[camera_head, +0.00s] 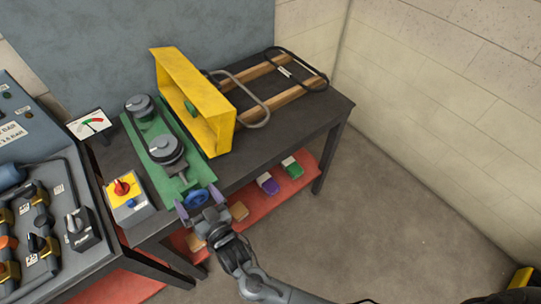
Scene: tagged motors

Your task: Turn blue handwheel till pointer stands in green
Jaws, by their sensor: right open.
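The blue handwheel (196,198) sits at the near end of the green base plate (138,136), by the front edge of the dark table. My right gripper (199,204) is open, with its two purple-grey fingers on either side of the handwheel; I cannot tell whether they touch it. A white dial (88,124) with green and red zones stands at the table's left. Its pointer is too small to read. Two grey pulleys sit on the green base, the nearer one (165,149) and the farther one (140,106). My left gripper is not in view.
A yellow guard (217,134) stands right of the green base. A metal-handled frame with wooden rails (275,104) lies behind it. A yellow box with a red switch (125,187) is left of the wheel. Control panels fill the left. A red lower shelf (308,169) holds coloured blocks.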

